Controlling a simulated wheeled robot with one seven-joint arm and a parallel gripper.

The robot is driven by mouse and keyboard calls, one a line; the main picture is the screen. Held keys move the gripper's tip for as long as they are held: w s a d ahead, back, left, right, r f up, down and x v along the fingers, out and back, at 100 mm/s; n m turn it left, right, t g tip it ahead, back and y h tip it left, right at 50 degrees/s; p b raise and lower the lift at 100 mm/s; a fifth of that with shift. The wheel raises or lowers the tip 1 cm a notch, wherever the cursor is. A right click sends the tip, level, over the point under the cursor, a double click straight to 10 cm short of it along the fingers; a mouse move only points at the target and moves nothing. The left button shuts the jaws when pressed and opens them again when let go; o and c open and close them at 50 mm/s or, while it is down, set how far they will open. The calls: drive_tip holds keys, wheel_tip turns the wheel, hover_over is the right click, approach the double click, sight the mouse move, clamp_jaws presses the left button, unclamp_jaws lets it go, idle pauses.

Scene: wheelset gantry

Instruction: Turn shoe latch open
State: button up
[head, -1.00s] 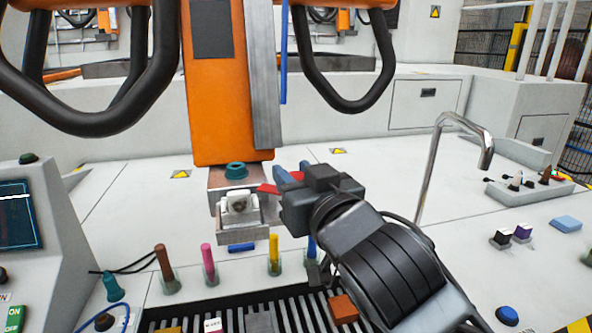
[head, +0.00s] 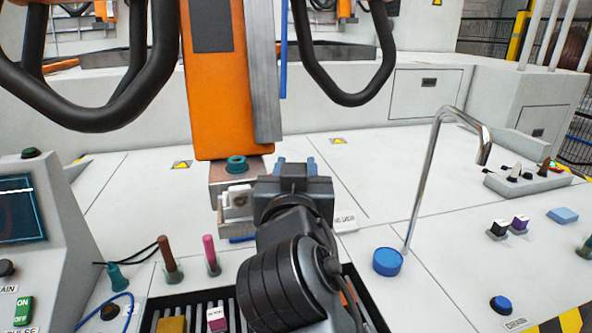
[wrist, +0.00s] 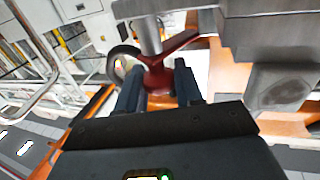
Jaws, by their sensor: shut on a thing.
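The red shoe latch (wrist: 160,72) shows in the wrist view as a red lever under a metal pin. My gripper (wrist: 158,88) has its two dark blue fingers on either side of the latch and is shut on it. In the head view my gripper (head: 294,168) is just right of the metal shoe block (head: 225,216), below the orange column (head: 217,90). The latch is hidden there behind my gripper. A teal cap (head: 236,164) sits on top of the shoe assembly.
A tall bent metal pipe (head: 421,175) stands to the right, with a round blue cap (head: 388,262) near its foot. Brown (head: 168,255) and pink (head: 211,250) handled tools stand at the front left. A slotted black tray lies beneath my arm.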

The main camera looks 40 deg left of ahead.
drive_tip(key=shift+w+r, duration=0.1)
drive_tip(key=shift+r, duration=0.2)
drive_tip(key=o, duration=1)
drive_tip(key=shift+f, duration=0.15)
drive_tip(key=shift+c, duration=0.2)
drive_tip(key=b+v, duration=0.1)
drive_tip(key=v, duration=0.7)
drive_tip(key=shift+o, duration=0.2)
drive_tip(key=shift+w, duration=0.1)
